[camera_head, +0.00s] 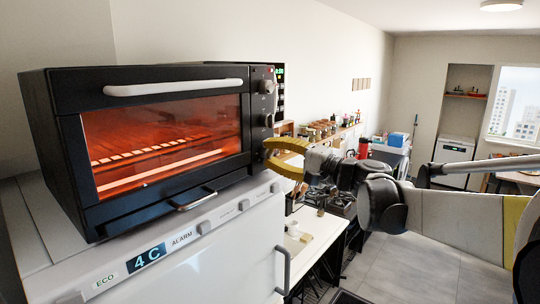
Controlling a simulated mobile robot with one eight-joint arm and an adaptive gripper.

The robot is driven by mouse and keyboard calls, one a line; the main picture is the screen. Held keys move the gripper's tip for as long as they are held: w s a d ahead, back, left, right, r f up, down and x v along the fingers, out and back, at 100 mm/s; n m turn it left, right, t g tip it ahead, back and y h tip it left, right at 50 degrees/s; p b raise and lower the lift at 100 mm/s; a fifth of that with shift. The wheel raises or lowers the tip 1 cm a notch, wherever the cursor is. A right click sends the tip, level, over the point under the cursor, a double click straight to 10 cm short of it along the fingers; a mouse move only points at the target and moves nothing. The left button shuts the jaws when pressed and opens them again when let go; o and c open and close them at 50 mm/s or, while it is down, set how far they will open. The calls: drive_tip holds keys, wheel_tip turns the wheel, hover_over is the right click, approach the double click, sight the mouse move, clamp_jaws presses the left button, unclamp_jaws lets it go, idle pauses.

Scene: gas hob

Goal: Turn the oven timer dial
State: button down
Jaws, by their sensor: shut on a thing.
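The black toaster oven (150,130) stands on a white cabinet, its window glowing orange. Its right-hand control panel (257,105) has an upper dial (266,87) and a middle dial (267,120), both uncovered. My gripper (268,152), with yellow curved fingers, reaches in from the right to the lower end of this panel. It is shut on the lowest dial, which the fingers hide; I take this to be the timer dial. Its pointer and markings cannot be seen.
The white cabinet (190,265) under the oven has a display and a handle (284,270). The oven's door handle (175,87) runs along its top front. A counter with jars (320,130) lies behind my gripper. The floor (400,265) at lower right is mostly clear.

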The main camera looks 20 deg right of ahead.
idle(0.4)
drive_tip(key=c, duration=1.1)
unclamp_jaws()
drive_tip(key=shift+w, duration=0.1)
drive_tip(key=shift+o, duration=0.2)
drive_tip(key=shift+d, duration=0.1)
drive_tip(key=v, duration=1.2)
drive_tip(key=shift+f, duration=0.1)
